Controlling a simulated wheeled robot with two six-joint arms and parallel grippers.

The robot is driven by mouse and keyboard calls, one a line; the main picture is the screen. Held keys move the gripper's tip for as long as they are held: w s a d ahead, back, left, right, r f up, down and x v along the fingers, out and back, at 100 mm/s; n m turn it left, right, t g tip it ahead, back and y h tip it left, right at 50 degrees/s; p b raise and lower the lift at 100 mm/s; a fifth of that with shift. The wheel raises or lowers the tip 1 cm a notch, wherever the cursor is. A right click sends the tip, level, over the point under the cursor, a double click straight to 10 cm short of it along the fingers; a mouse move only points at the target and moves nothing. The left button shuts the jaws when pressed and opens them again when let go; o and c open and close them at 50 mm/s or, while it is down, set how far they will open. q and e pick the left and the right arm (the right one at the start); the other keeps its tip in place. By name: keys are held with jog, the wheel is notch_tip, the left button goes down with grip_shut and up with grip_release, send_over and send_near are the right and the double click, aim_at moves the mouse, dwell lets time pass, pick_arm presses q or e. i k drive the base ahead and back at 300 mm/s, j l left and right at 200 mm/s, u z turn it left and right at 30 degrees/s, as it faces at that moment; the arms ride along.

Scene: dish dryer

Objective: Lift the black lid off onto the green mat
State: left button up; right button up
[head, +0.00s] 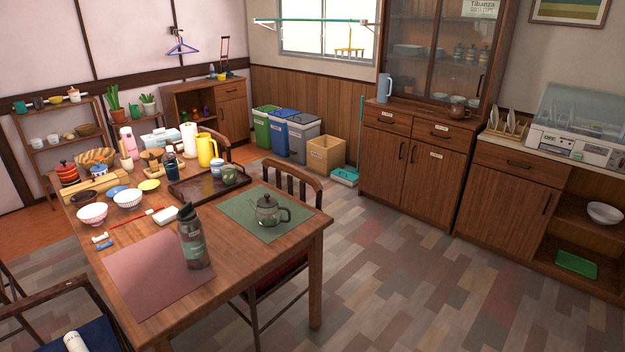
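A green mat (238,208) lies on the near right part of the wooden table. A dark grey-green teapot (268,214) stands upright on it, with a small knobbed lid seated on top. A tall dark bottle (194,243) stands upright on the dull red mat (140,275), and a black lid (187,212) sits on its top. I cannot tell for sure which of these lids the task names. Neither of my grippers shows in this view.
A dark tray (190,193) with cups lies behind the mats. Bowls (92,213), a yellow jug (206,150) and several small items crowd the table's left and back. A chair (290,183) stands at the table's right side. The green mat is bare around the teapot.

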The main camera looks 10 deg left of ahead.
aim_at(268, 201)
jog(key=i+u, duration=0.15)
jog(key=i, duration=0.25)
jog(key=i+l+u, duration=0.15)
jog(key=i, duration=0.3)
jog(key=i+l+u, duration=0.15)
jog(key=i, duration=0.25)
